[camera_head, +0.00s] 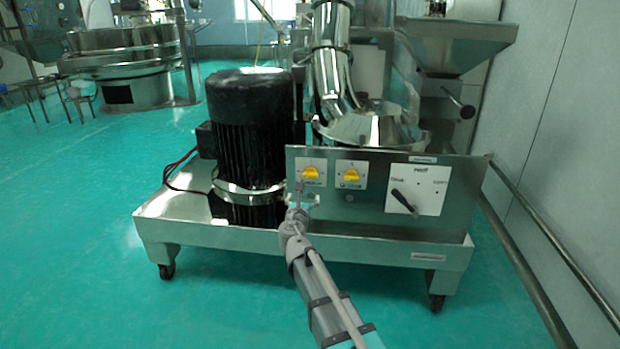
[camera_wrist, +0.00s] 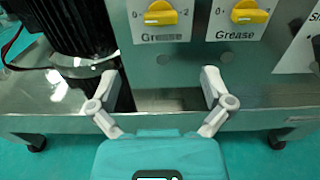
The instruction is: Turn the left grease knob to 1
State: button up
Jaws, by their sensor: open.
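The left grease knob (camera_head: 311,174) is yellow on a white plate on the steel panel. It also shows near the top of the wrist view (camera_wrist: 160,14), its handle lying roughly horizontal. The label below it reads "Grease", partly blurred. The right grease knob (camera_head: 351,175) is a matching yellow knob beside it, also in the wrist view (camera_wrist: 249,13). My gripper (camera_wrist: 161,88) is open and empty, its fingers spread apart below the left knob in the wrist view. In the head view my gripper (camera_head: 300,197) is in front of the panel, just below the left knob.
A black lever switch (camera_head: 404,201) on a white plate is right of the knobs. A black ribbed motor (camera_head: 249,130) stands left of the panel on the wheeled steel base (camera_head: 190,222). A wall with a rail (camera_head: 525,215) is at right.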

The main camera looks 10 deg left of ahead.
aim_at(310, 177)
jog(key=w, duration=1.4)
jog(key=shift+d, duration=0.3)
jog(key=shift+s, duration=0.1)
jog(key=c, duration=1)
